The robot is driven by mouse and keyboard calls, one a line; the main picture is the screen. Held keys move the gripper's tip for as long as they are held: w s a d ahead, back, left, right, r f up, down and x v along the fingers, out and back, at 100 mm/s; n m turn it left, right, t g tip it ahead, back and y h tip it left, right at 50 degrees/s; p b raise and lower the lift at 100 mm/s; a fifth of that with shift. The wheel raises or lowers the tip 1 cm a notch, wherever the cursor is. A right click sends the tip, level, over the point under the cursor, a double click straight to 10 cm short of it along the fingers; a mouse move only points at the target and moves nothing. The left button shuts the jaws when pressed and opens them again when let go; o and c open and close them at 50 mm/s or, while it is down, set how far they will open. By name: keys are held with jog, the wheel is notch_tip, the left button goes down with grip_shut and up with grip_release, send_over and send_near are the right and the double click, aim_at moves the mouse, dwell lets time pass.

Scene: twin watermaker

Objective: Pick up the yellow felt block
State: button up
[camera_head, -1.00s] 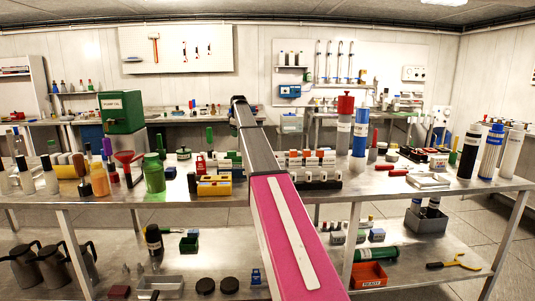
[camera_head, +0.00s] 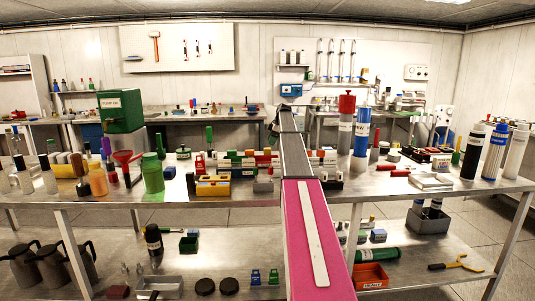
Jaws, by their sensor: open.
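No block can be surely told as the yellow felt block. A yellow box-like thing (camera_head: 213,186) with openings along its side sits on the near bench, left of my arm. A mustard-coloured block (camera_head: 66,171) stands among bottles at the bench's left end; its material is too small to tell. My arm reaches forward over the middle of the bench, between the yellow thing and the blue cylinder. Its far end is dark and small. The gripper's fingers do not show, and the arm hides part of the bench.
The steel bench (camera_head: 390,190) is crowded. A green pump oil can (camera_head: 122,110), a green jar (camera_head: 153,173) and a red funnel (camera_head: 127,160) stand left. A blue cylinder (camera_head: 361,133) stands right of my arm. Racks of coloured blocks (camera_head: 246,160) lie behind. A lower shelf holds bins.

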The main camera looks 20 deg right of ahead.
aim_at(267, 149)
jog(key=shift+x, duration=3)
jog(key=shift+w, duration=0.15)
jog(key=c, duration=1)
